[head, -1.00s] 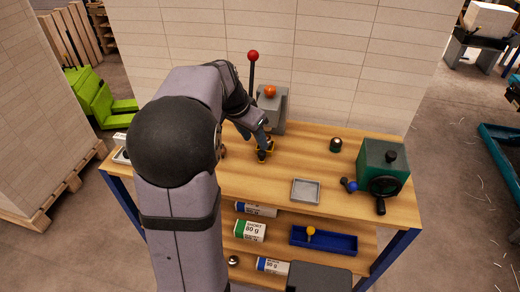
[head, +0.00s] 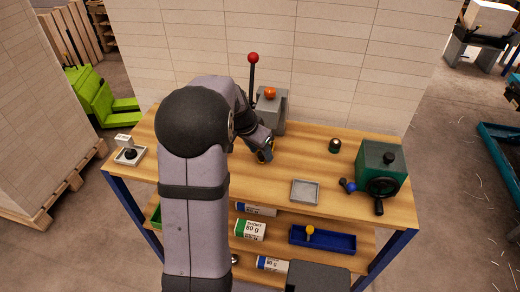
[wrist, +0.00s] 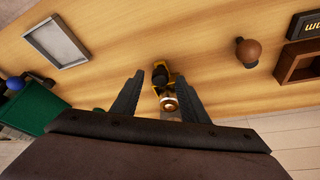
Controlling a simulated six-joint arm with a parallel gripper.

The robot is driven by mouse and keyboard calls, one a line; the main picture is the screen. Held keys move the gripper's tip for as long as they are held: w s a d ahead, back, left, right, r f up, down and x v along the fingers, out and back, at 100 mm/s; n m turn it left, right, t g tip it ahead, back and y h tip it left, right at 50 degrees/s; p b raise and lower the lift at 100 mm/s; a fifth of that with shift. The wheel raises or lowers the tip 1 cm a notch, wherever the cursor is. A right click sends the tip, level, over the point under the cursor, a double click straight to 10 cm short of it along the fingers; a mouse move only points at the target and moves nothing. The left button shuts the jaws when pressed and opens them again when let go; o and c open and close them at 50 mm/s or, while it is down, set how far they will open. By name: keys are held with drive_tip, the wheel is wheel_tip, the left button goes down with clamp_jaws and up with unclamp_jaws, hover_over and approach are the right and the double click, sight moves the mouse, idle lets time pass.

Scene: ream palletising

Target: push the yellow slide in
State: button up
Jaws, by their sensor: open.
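The yellow slide (wrist: 173,80) is a small yellow piece with a dark knob on top, on the wooden bench. A round brass-coloured end shows at its near side in the wrist view. My gripper (wrist: 160,78) is open and empty, with one dark finger to each side of the slide in that view. I cannot tell whether a finger touches it. In the head view my gripper (head: 265,157) is low over the bench, in front of the grey block, and hides most of the slide.
A grey block with an orange button (head: 270,92) and a red-knobbed lever (head: 253,58) stand behind my gripper.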

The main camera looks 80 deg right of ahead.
drive_tip(key=shift+c, duration=0.5)
clamp_jaws()
drive_tip(key=shift+d, duration=1.8)
drive_tip(key=shift+r, duration=0.1)
drive_tip(key=shift+d, duration=0.1)
drive_tip(key=shift+o, duration=0.5)
unclamp_jaws()
